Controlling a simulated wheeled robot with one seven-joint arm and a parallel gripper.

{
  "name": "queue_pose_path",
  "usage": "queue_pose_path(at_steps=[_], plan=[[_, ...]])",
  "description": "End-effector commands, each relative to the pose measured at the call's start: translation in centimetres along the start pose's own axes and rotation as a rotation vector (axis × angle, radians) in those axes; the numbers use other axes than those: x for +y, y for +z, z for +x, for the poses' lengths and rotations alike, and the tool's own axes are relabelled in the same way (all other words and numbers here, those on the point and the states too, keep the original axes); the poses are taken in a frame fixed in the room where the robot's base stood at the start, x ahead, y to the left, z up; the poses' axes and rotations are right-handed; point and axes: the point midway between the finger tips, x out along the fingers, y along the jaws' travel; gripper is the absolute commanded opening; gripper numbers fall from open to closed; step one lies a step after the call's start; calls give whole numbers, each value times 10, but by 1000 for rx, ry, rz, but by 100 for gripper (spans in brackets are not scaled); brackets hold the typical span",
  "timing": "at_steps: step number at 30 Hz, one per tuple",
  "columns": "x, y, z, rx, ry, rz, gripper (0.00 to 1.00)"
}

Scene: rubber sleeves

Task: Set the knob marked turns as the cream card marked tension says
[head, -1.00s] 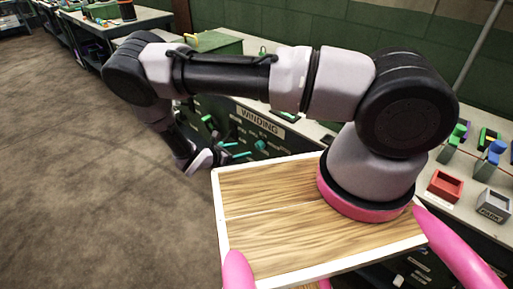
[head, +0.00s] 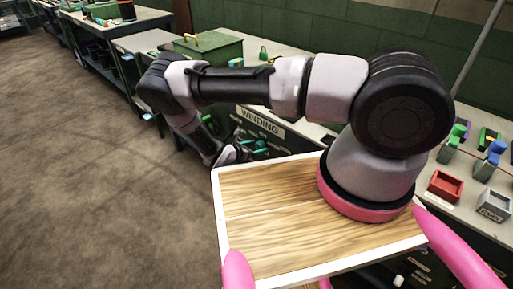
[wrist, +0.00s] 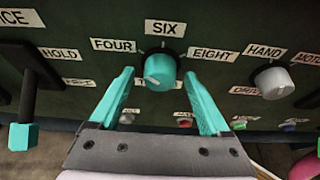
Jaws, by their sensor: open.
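In the wrist view a teal knob (wrist: 160,70) sits on a dark panel with labels FOUR, SIX and EIGHT around its top. A white line shows on its face; which label it points at is hard to tell. The label below it is mostly covered, so I cannot read "turns". My gripper (wrist: 159,76) is open, its teal fingers on either side of the knob in the picture, with gaps on both sides. In the head view my forearm hides most of the gripper by the panel. I cannot make out a cream card marked tension in either view.
A grey knob (wrist: 273,82) labelled HAND is to the right. A black lever with a teal end (wrist: 23,136) is to the left, near HOLD. Small coloured buttons lie below. In the head view the bench front carries a WINDING sign (head: 261,122); open floor lies left.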

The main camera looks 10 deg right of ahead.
Motion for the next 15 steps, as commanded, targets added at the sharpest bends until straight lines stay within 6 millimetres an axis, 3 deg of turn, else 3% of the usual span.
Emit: queue_pose_path(at_steps=[3, 4, 9, 10, 15], plan=[[0, 0, 0, 0, 0, 0, 81], [0, 0, 0, 0, 0, 0, 73], [0, 0, 0, 0, 0, 0, 8], [0, 0, 0, 0, 0, 0, 0], [0, 0, -1, 0, 2, 5, 0]])
